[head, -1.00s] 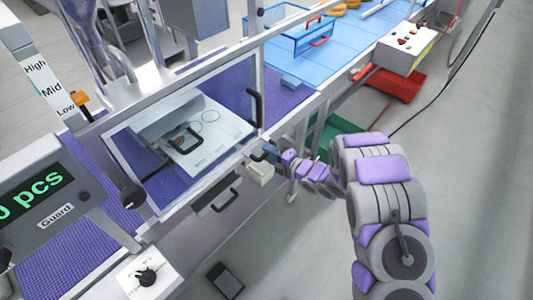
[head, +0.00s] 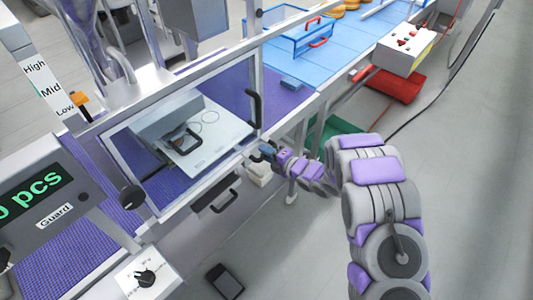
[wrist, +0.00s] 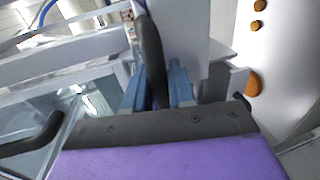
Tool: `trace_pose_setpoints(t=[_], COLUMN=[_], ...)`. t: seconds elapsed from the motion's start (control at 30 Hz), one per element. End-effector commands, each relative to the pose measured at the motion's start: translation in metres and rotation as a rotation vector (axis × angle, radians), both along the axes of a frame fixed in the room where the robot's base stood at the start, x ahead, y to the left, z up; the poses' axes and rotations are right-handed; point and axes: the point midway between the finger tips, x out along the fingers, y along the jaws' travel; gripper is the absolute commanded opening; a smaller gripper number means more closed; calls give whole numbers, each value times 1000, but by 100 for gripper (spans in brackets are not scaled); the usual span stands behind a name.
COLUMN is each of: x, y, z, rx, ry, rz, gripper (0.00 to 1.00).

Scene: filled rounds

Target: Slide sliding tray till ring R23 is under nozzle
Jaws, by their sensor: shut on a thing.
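The pale sliding tray (head: 228,132) lies behind the clear guard (head: 150,195) in the head view. It carries faint ring outlines (head: 210,117) and a black handle (head: 193,134). The ring labels are too small to read, so I cannot tell which is R23. I cannot clearly make out the nozzle. My gripper (head: 268,151) is at the front edge of the machine, just below the guard's black side handle (head: 254,106). In the wrist view my blue fingers (wrist: 158,88) are shut on a black curved bar (wrist: 150,48). Whether that bar is the guard's handle, I cannot tell.
A drawer with a black handle (head: 224,201) sits below the machine's front edge. A pale box (head: 260,172) is just under my gripper. A control box with buttons (head: 405,48) and a red bin (head: 394,86) stand at right. The floor at right is mostly clear.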

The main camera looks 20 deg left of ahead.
Motion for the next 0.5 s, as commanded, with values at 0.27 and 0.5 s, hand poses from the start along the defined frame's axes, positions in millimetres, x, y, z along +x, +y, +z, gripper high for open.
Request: trace_pose_setpoints(t=[0.27,0.5], x=[-1,3], y=[-2,-4], z=[-3,-4], rx=[-4,-5], ry=[5,5], rz=[-1,-1], gripper=[0,0])
